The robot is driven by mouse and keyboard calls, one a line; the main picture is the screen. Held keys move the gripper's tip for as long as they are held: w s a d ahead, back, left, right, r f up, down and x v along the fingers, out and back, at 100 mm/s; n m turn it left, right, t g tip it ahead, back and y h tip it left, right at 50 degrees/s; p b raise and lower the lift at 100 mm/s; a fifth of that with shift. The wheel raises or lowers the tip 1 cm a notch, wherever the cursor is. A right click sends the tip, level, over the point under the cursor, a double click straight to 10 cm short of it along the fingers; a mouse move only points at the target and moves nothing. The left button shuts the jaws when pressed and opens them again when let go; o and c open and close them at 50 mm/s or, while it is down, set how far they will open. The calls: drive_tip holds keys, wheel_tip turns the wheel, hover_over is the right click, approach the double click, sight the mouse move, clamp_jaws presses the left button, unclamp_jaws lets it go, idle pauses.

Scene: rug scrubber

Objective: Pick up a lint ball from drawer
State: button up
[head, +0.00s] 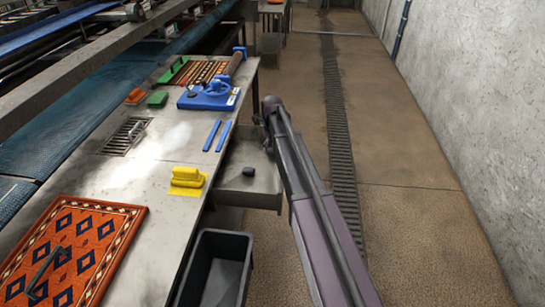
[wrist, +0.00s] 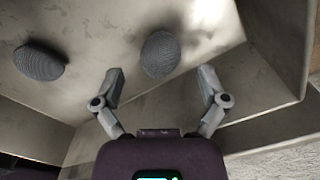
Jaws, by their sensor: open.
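Two grey, finely ridged lint balls lie in the metal drawer (wrist: 95,25) in the wrist view. One lint ball (wrist: 160,54) is between and just beyond my gripper's (wrist: 159,72) fingertips; the other lint ball (wrist: 39,61) is to the left, outside the fingers. My gripper is open, with a finger on each side of the nearer ball's line and no visible contact. In the head view the open drawer (head: 238,199) juts from the bench, with one dark lint ball (head: 248,172) visible in it. My arm hides part of the drawer, and my gripper is not clear there.
The metal bench (head: 150,225) carries a yellow brush (head: 186,177), blue strips (head: 212,135), a blue tool (head: 210,95) and an orange rug (head: 75,250). A dark bin (head: 217,270) stands below. Drawer walls rise close to my right finger. The floor to the right is clear.

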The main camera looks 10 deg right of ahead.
drive_tip(key=shift+f+b, duration=0.9)
drive_tip(key=shift+f, duration=0.35)
drive_tip(key=c, duration=0.9)
